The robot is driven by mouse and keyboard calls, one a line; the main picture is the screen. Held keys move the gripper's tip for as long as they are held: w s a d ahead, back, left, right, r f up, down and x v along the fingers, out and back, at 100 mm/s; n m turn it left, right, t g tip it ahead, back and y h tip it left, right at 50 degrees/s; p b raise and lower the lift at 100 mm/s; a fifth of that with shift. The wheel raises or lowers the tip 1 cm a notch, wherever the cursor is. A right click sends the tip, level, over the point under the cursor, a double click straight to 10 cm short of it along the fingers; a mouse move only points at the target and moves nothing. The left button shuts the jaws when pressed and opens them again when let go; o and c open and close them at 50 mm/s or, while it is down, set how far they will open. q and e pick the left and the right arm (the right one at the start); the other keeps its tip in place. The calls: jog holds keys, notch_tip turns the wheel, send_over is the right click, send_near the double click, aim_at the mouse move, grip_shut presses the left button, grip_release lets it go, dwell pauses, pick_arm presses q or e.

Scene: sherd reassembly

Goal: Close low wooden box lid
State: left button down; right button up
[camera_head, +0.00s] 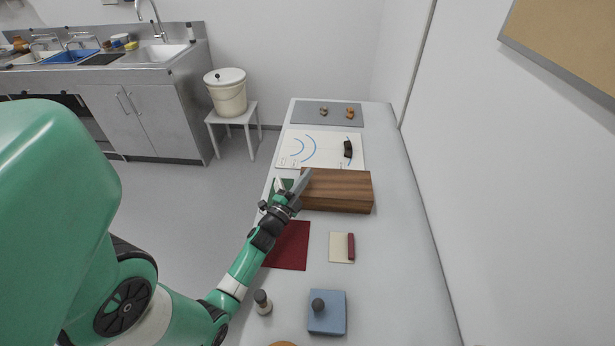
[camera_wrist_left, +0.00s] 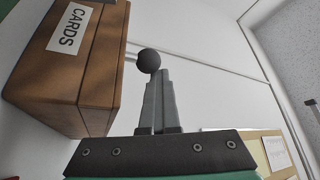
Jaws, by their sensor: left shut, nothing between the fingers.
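The low wooden box (camera_head: 345,185) sits in the middle of the white table in the head view, with its striped brown top lying flat; the lid looks down. In the left wrist view the box (camera_wrist_left: 70,75) fills the upper left and bears a white CARDS label (camera_wrist_left: 68,28). My left gripper (camera_head: 304,178) is shut and empty at the box's left end in the head view; I cannot tell whether it touches. In the left wrist view a dark round knob (camera_wrist_left: 149,60) shows at the fingertips; what it belongs to is unclear. My right gripper is not in view.
A white board (camera_head: 325,145) with a dark piece (camera_head: 348,149) lies behind the box, and a grey mat (camera_head: 312,107) beyond. Nearer are a dark red mat (camera_head: 290,248), a cream card (camera_head: 340,250) and a blue block (camera_head: 330,320). A wall borders the table's right.

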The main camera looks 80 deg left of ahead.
pick_arm(q)
jog(key=shift+s+d+f, duration=0.15)
jog(key=shift+s+f, duration=0.1)
jog(key=shift+f, duration=0.25)
jog(key=v, duration=0.3)
jog(key=p+v, duration=0.1)
jog(key=v, duration=0.2)
jog(key=shift+s+d+r, duration=0.15)
jog(key=shift+s, duration=0.15)
jog(key=shift+w+d, duration=0.1)
jog(key=shift+d, duration=0.15)
